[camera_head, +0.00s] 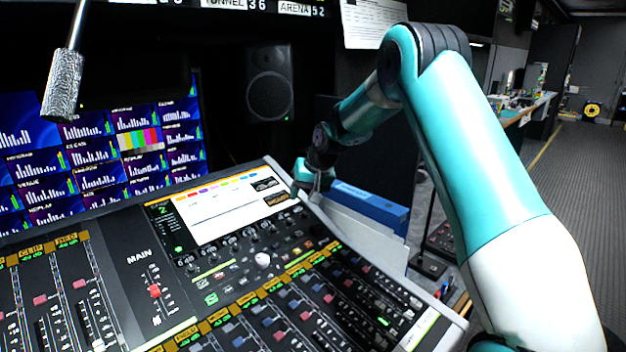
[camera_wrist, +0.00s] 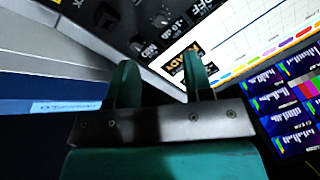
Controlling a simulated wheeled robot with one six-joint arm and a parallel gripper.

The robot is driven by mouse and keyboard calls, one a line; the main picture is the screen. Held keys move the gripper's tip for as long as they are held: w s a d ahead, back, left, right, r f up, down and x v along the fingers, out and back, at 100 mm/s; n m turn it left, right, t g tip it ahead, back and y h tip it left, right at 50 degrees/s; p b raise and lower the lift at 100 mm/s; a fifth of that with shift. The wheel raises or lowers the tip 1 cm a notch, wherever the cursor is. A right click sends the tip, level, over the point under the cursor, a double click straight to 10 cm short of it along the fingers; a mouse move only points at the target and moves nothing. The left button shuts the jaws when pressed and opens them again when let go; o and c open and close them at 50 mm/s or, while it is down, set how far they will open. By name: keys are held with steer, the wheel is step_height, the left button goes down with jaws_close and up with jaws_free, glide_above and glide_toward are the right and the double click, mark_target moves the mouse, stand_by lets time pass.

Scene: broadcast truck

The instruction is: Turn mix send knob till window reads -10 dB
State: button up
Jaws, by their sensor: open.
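My gripper (camera_head: 312,180) is at the far right end of the mixing console, beside the upper right corner of its screen. In the wrist view its two teal fingers (camera_wrist: 163,85) stand apart with nothing visible between them. Beyond the fingertips is a dark panel with small knobs (camera_wrist: 163,19) and white lettering that seems to include "-10 dB" and "OFF". I cannot tell for sure which knob is the mix send. A dark window with orange characters (camera_wrist: 195,67) is partly hidden by the right finger; its reading is not legible. It also shows in the head view (camera_head: 276,198).
The console's lit screen (camera_head: 222,210) lies left of my gripper, with a row of knobs below it. A blue binder-like object (camera_head: 370,203) lies just to the right. A microphone (camera_head: 63,85) hangs at upper left. A speaker (camera_head: 270,83) and monitors stand behind.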

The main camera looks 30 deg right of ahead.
steer(key=v, duration=0.7)
steer(key=shift+b, duration=0.3)
steer(key=shift+r, duration=0.1)
steer(key=s+a+r+n+g+y, duration=0.1)
steer(key=s+a+r+n, duration=0.15)
steer(key=s+a, duration=0.5)
steer(key=s+a+r+n+g+y, duration=0.1)
steer(key=s+a+r+n, duration=0.15)
steer(key=s+a, duration=0.5)
steer(key=s+a+f+n+g, duration=0.1)
steer(key=s+a+n, duration=0.2)
steer(key=s, duration=0.8)
steer(key=s+a+f+n+g, duration=0.1)
steer(key=s+a+n, duration=0.2)
steer(key=s+a, duration=0.3)
steer(key=s, duration=0.5)
steer(key=shift+a+g, duration=0.4)
